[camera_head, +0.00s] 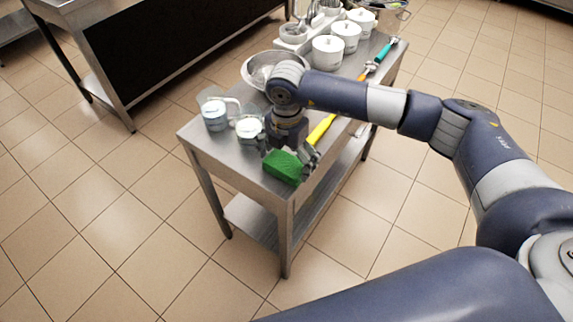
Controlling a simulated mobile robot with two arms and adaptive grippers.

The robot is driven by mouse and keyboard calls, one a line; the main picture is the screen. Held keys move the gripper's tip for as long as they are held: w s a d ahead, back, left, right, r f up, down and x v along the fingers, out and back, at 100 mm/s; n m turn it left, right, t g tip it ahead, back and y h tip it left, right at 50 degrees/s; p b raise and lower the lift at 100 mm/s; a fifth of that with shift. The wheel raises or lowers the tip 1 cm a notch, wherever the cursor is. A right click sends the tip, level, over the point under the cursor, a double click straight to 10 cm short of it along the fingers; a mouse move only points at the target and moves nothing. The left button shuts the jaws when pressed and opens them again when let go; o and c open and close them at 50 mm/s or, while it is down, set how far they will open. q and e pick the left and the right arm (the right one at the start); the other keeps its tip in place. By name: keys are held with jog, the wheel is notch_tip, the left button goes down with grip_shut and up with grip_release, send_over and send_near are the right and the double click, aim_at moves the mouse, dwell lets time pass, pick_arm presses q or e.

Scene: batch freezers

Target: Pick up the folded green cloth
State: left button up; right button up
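The folded green cloth (283,168) lies at the near corner of the steel table (217,141). My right gripper (288,157) is directly over it, pointing down. Its fingers are spread wide, one near the cloth's left end and one by its right end. I cannot tell whether the fingers touch the cloth. The gripper hides the cloth's far edge. My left gripper is out of view.
Two clear measuring jugs with white contents, one at the left (214,113) and one nearer the gripper (249,128), stand close by. A yellow-handled tool (321,130) lies behind the gripper. A steel bowl (256,68) and white tubs (327,54) stand farther back.

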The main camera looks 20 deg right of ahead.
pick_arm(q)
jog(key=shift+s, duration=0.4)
pick_arm(e)
jog(key=c, duration=0.3)
